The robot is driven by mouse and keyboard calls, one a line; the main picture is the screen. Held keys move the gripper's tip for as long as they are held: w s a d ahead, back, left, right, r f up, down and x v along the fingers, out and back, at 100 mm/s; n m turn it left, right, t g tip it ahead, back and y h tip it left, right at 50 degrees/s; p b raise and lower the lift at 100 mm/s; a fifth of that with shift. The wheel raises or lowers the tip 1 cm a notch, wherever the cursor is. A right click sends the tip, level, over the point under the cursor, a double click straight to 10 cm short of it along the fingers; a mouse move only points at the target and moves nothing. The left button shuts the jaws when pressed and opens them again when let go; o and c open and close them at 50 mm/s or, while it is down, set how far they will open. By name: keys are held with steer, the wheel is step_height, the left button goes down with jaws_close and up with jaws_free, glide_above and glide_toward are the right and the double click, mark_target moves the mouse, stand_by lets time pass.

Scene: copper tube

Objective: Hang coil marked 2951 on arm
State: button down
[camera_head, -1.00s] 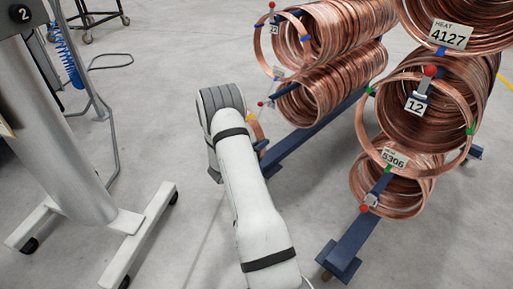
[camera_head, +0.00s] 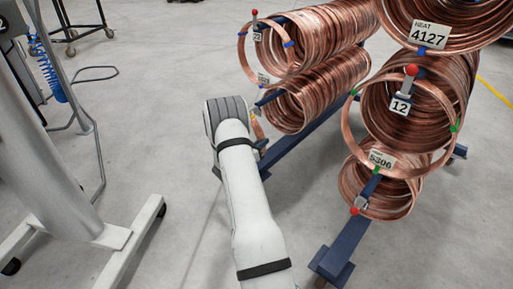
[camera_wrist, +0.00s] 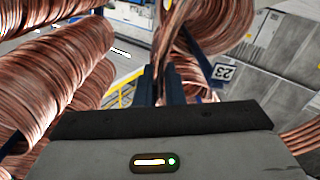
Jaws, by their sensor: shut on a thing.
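My gripper (camera_wrist: 170,88) shows its dark fingers in the wrist view, shut on copper tubing (camera_wrist: 158,48) that rises between them. In the head view my own white arm hides the fingers. A sliver of copper (camera_head: 257,127) shows just right of my wrist, probably part of the held coil. No tag reading 2951 is legible. The rack has an arm with plate 12 (camera_head: 400,106) and a red tip. Coils hang on both.
Coils tagged 4127 (camera_head: 429,34) and 5306 (camera_head: 382,159) hang at the right. A lower left coil bundle (camera_head: 315,92) lies close to my wrist. The blue rack base (camera_head: 338,262) reaches forward on the floor. A grey wheeled stand (camera_head: 55,140) is at the left, with open floor between.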

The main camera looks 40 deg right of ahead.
steer(key=w+d+b, duration=0.1)
steer(key=d+b, duration=0.1)
steer(key=d, duration=0.7)
steer(key=w+d+f+b, duration=0.1)
steer(key=w+d+b, duration=0.1)
steer(key=d, duration=0.8)
steer(key=shift+w+f, duration=0.25)
steer(key=shift+f, duration=0.05)
stand_by(0.7)
stand_by(0.4)
